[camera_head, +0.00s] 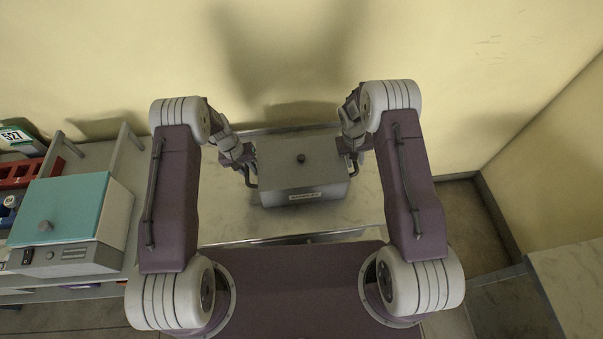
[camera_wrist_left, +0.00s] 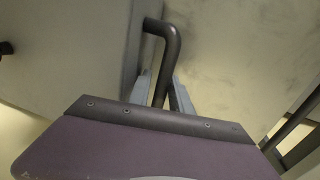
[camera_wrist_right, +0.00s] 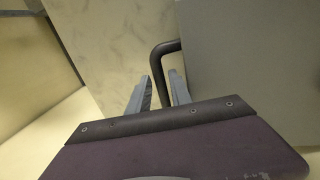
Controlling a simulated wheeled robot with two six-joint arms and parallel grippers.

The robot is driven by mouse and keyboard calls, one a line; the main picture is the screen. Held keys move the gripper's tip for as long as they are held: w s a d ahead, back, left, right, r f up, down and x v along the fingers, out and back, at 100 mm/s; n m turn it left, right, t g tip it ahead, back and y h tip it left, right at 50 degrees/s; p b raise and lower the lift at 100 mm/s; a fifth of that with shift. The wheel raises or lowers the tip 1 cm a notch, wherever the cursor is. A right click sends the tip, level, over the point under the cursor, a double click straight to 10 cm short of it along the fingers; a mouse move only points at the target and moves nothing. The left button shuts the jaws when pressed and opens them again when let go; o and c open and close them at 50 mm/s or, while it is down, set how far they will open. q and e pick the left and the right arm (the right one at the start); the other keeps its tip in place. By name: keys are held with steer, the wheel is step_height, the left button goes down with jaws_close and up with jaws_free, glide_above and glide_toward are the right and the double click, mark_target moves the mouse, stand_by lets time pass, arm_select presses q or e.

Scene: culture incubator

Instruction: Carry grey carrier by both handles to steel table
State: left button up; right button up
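The grey carrier (camera_head: 300,175) is a box with a dark knob on its lid and a label on its front. It rests on a pale, mottled surface (camera_head: 355,210) in front of me. I cannot tell which surface is the steel table. My left gripper (camera_head: 248,168) is at the carrier's left handle; in the left wrist view its fingers stand around the dark handle (camera_wrist_left: 170,40). My right gripper (camera_head: 352,162) is at the right handle; in the right wrist view the fingers straddle the handle (camera_wrist_right: 158,62), with a gap at the left finger.
A teal-topped device (camera_head: 62,208) stands on a bench at the left, near a red rack (camera_head: 20,175). Another pale mottled worktop (camera_head: 575,265) is at the lower right. A yellow wall lies behind the carrier. Floor shows to its right.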

arm_select(q)
steer(key=shift+f, duration=0.7)
arm_select(e)
steer(key=shift+d+f, duration=0.1)
steer(key=shift+f, duration=0.55)
arm_select(q)
steer(key=shift+s, duration=0.1)
arm_select(e)
steer(key=shift+s, duration=0.1)
arm_select(q)
steer(key=shift+d, duration=0.1)
jaws_close()
arm_select(e)
jaws_close()
arm_select(q)
steer(key=shift+r, duration=0.1)
